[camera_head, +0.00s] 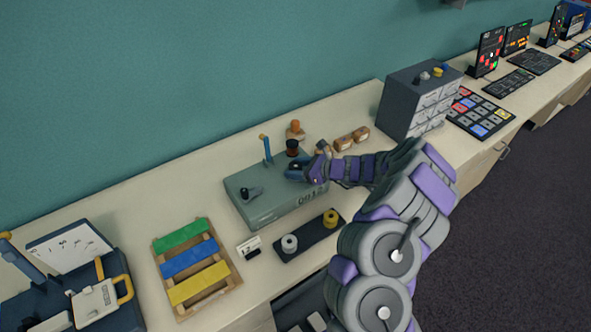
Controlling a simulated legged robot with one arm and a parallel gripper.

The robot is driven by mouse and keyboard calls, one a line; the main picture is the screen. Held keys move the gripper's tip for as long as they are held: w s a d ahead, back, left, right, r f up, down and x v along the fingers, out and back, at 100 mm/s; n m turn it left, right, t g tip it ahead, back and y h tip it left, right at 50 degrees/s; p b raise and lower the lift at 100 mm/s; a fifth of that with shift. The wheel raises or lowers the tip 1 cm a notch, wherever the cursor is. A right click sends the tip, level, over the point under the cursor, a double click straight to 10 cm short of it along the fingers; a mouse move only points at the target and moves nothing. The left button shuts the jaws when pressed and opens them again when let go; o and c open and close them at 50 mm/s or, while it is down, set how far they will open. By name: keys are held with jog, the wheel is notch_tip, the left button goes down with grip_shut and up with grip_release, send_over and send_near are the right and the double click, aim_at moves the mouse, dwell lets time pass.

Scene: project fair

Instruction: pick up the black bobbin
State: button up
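A dark, bobbin-like piece (292,147) with a reddish-brown lower part stands upright at the back of the grey-green box (262,212). It is the likeliest black bobbin, but it is small. My gripper (297,173) is over the box's right part, just in front of and below that piece in the picture. I cannot tell whether they touch. The fingers are small and dark, and whether they are open or shut does not show. A black knob-like part (250,193) sits on the box's left side. My arm hides part of the box's right end.
A dark tray (308,238) in front holds a grey-white bobbin (289,243) and a yellow bobbin (330,217). A blue post (267,148) rises behind the box. Small wooden pieces (351,138) and a drawer cabinet (403,100) stand right. Coloured bars (190,258) lie left.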

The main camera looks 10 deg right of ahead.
jog(key=c, duration=0.7)
jog(key=shift+o, duration=0.2)
